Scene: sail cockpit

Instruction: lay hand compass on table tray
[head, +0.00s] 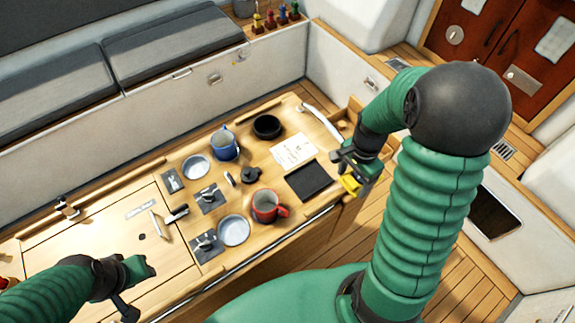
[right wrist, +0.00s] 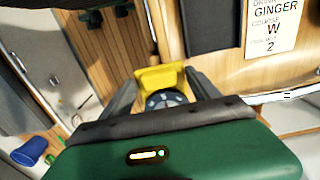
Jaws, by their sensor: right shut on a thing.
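The yellow hand compass (head: 350,185) is in my right gripper (head: 354,172), off the right end of the table near its edge. In the right wrist view, the compass (right wrist: 160,77) sits between the two fingers, with a dark round part facing the camera; the gripper (right wrist: 165,92) is shut on it. The dark, flat, square table tray (head: 308,181) lies on the table just left of this gripper, and its visible surface is empty. It also shows in the right wrist view (right wrist: 212,25). My left gripper (head: 137,286) is over the table's near left part; its finger gap is unclear.
A red mug (head: 266,206) stands left of the tray. A white note (head: 294,150) lies behind it, with a black round dish (head: 268,127) farther back. A blue mug (head: 224,145), pale bowls and cutlery on dark napkins fill the middle. Wooden floor lies beyond the table's right end.

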